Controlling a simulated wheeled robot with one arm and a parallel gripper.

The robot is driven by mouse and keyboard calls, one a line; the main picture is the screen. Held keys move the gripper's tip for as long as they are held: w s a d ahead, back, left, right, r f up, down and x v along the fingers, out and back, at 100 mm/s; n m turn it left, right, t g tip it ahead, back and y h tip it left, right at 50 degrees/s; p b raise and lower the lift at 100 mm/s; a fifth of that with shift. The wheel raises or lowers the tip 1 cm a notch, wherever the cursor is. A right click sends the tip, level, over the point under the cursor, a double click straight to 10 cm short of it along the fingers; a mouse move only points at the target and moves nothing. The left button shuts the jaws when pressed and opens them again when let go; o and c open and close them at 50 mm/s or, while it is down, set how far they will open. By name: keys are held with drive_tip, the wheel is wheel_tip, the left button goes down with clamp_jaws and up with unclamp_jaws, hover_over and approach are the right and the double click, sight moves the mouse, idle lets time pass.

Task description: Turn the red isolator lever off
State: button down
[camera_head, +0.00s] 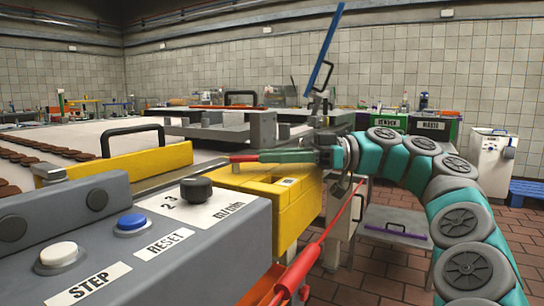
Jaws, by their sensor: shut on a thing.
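A small red piece (243,158), which looks like the red isolator lever, shows just above the yellow housing (290,198). My gripper (270,156) reaches in from the right, its teal fingers pointing left and shut on this red piece. The piece lies almost level, and only its left end shows beyond the fingers. Its pivot and any on or off marks are hidden or too small to read.
A grey control panel (130,245) with a black knob (196,188), blue button (131,222) and white button (58,254) fills the front left. A red handle (298,272) on a slanting rod stands in front. Brown biscuits (40,163) lie on the belt.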

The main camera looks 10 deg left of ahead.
sight(314, 169)
drive_tip(key=c, duration=0.7)
unclamp_jaws()
drive_tip(key=shift+p+v, duration=0.65)
drive_tip(key=shift+v, duration=0.55)
drive_tip(key=p+v, duration=0.3)
drive_tip(key=shift+r, duration=0.1)
drive_tip(key=shift+d+r+p, duration=0.15)
drive_tip(key=shift+r+p, duration=0.05)
drive_tip(key=shift+p, duration=0.25)
drive_tip(key=d+p, duration=0.1)
drive_tip(key=p, duration=0.1)
drive_tip(key=shift+w+p, duration=0.2)
drive_tip(key=shift+p, duration=0.15)
drive_tip(key=shift+w+d+f+p, duration=0.1)
drive_tip(key=shift+d+f+p, duration=0.1)
drive_tip(key=shift+d+p, duration=0.5)
drive_tip(key=shift+a+f, duration=0.1)
drive_tip(key=shift+a, duration=0.05)
